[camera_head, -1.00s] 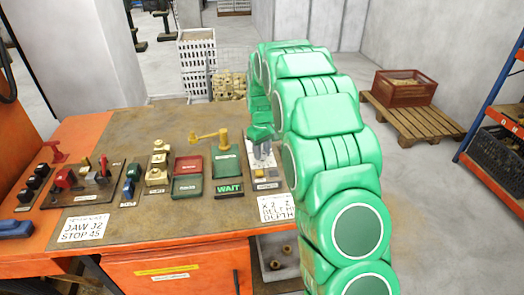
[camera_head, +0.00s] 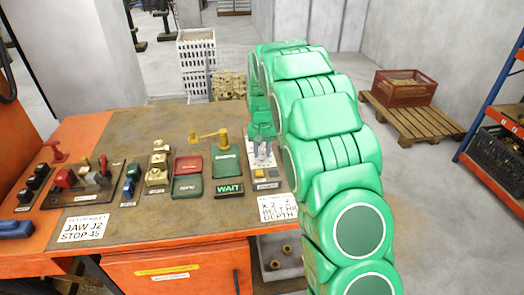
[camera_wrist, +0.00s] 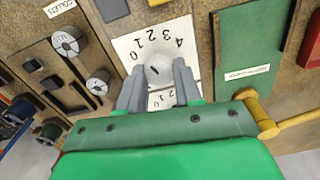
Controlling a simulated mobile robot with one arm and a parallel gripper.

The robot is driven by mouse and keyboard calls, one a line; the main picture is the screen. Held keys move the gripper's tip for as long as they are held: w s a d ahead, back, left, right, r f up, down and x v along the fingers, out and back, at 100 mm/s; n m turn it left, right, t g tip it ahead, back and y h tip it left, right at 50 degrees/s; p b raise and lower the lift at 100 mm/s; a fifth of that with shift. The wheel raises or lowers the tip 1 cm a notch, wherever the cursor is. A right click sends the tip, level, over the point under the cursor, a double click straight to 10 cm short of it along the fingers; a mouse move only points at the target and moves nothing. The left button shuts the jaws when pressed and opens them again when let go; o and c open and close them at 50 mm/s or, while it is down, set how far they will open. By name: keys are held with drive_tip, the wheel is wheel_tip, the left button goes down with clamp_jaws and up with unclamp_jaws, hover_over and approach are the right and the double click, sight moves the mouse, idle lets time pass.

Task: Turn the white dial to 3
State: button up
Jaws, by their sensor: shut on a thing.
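The white dial (camera_wrist: 158,70) is round and sits on a white plate (camera_wrist: 125,47) with the numbers 0 to 4 in an arc around it. A short dark mark shows on the dial's face, but I cannot tell for sure which number it points at. My gripper (camera_wrist: 159,82) is shut on the dial, one grey finger on each side of it. In the head view my gripper (camera_head: 262,150) is at the right end of the bench, over the plate, and hides the dial there.
A green panel (camera_wrist: 247,62) and a brass handle (camera_wrist: 258,112) are close beside my gripper in the wrist view.

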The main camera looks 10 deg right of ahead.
drive_tip(key=m, duration=0.5)
drive_tip(key=shift+m, duration=0.3)
drive_tip(key=m, duration=0.4)
drive_tip(key=shift+m, duration=0.4)
drive_tip(key=o, duration=1)
drive_tip(key=shift+o, duration=0.2)
drive_tip(key=shift+r, duration=0.1)
